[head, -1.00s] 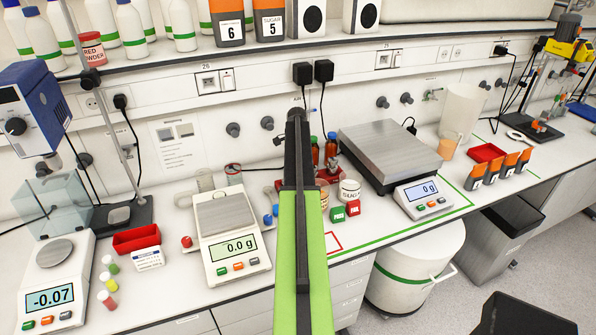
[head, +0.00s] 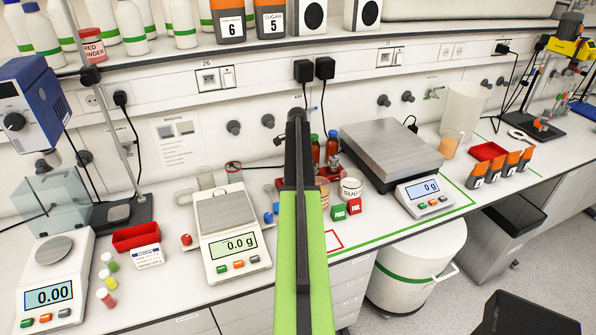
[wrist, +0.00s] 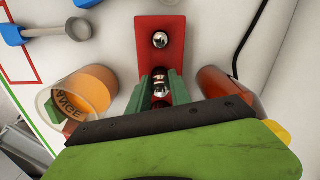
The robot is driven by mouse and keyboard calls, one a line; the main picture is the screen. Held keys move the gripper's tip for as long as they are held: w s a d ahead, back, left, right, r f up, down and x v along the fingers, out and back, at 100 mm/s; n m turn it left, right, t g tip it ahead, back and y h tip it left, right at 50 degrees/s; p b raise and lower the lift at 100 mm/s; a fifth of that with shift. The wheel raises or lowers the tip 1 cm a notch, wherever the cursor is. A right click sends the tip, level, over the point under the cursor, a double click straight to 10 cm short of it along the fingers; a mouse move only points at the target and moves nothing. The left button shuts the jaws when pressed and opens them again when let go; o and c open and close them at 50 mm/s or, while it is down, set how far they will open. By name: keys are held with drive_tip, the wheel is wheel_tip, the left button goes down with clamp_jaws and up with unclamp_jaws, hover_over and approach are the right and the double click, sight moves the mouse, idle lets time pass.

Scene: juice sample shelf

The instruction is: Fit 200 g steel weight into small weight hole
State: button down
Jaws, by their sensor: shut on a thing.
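In the wrist view, my gripper (wrist: 160,82) has its green fingers shut on a small shiny steel weight (wrist: 159,90). The weight is over the near part of a red weight block (wrist: 176,55). Another shiny steel weight knob (wrist: 160,40) shows at the far part of the block. My fingers hide the hole below the held weight, so I cannot tell whether the weight is in it or above it. In the head view, my arm covers the gripper, and part of the red block shows just right of the arm.
An orange-filled beaker (wrist: 88,90) stands close left of my gripper, and a brown bottle (wrist: 222,90) close right. A blue-handled scoop (wrist: 50,32) lies at upper left. A balance (head: 222,215) is left of my arm, a large scale (head: 390,150) right.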

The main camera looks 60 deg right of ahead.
drive_tip(key=shift+f+b, duration=0.65)
drive_tip(key=shift+f, duration=0.1)
idle(0.3)
drive_tip(key=c, duration=1.1)
unclamp_jaws()
wheel_tip(320, 180, up, 18)
drive_tip(key=p, duration=1.7)
drive_tip(key=shift+f, duration=0.25)
